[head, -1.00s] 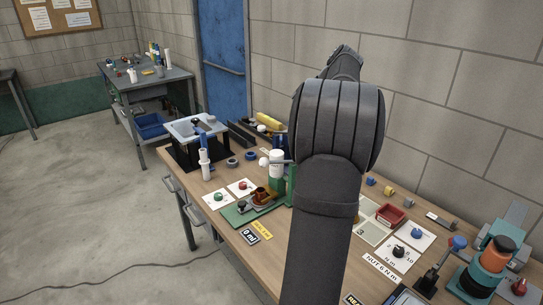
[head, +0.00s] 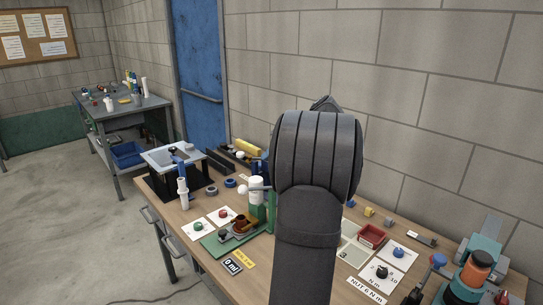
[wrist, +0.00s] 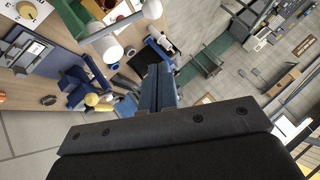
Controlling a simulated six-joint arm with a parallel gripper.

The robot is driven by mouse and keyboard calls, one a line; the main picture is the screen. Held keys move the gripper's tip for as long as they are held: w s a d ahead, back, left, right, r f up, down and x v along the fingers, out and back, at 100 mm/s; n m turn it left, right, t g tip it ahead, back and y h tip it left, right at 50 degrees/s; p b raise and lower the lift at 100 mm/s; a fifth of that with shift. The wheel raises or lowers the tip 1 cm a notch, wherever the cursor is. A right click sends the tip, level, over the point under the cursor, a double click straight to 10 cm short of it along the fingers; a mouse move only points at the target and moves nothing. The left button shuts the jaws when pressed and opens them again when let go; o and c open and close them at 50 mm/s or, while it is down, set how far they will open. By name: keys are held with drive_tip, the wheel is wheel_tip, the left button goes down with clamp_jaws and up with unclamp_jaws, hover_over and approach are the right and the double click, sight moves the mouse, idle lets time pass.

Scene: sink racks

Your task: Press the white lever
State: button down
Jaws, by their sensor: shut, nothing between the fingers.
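The white lever (head: 243,189), with a round white knob, sticks out to the left of a white-topped green stand (head: 257,211) on the bench. In the wrist view the lever's knob (wrist: 152,9) is at the top, left of centre, with its pale rod running left. My gripper (wrist: 160,68) is shut and empty in the wrist view, its blue fingers pointing up the picture. The lever's knob appears above the fingertips there, apart from them in the picture. I cannot tell the distance.
A green plate (head: 230,237) with brown and dark parts lies in front of the stand. A grey tray on black legs (head: 172,157) stands at the left. A red bin (head: 371,236) and a teal machine (head: 471,280) are at the right. The wall (head: 420,110) rises behind the bench.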

sight(246, 193)
drive_tip(key=a+f, duration=0.5)
drive_tip(key=f, duration=0.3)
drive_tip(key=shift+s+a, duration=0.3)
drive_tip(key=shift+a, duration=0.05)
drive_tip(key=shift+s, duration=0.1)
drive_tip(key=shift+s+a+f+n+t+h, duration=0.3)
drive_tip(key=shift+s+a+f+t+h, duration=0.1)
drive_tip(key=shift+f+h, duration=0.15)
drive_tip(key=f, duration=0.1)
drive_tip(key=f+t+h, duration=0.1)
drive_tip(key=s+a+f+n, duration=0.1)
drive_tip(key=shift+a+f+t+h, duration=0.1)
drive_tip(key=shift+f+t+h, duration=0.05)
drive_tip(key=shift+t+h, duration=0.2)
drive_tip(key=shift+s+a+f+n+t+h, duration=0.15)
drive_tip(key=shift+f+t+h, duration=0.1)
drive_tip(key=shift+f, duration=0.65)
drive_tip(key=shift+s+f+n+t+h, duration=0.15)
drive_tip(key=shift+f+t+h, duration=0.1)
drive_tip(key=shift+f, duration=0.75)
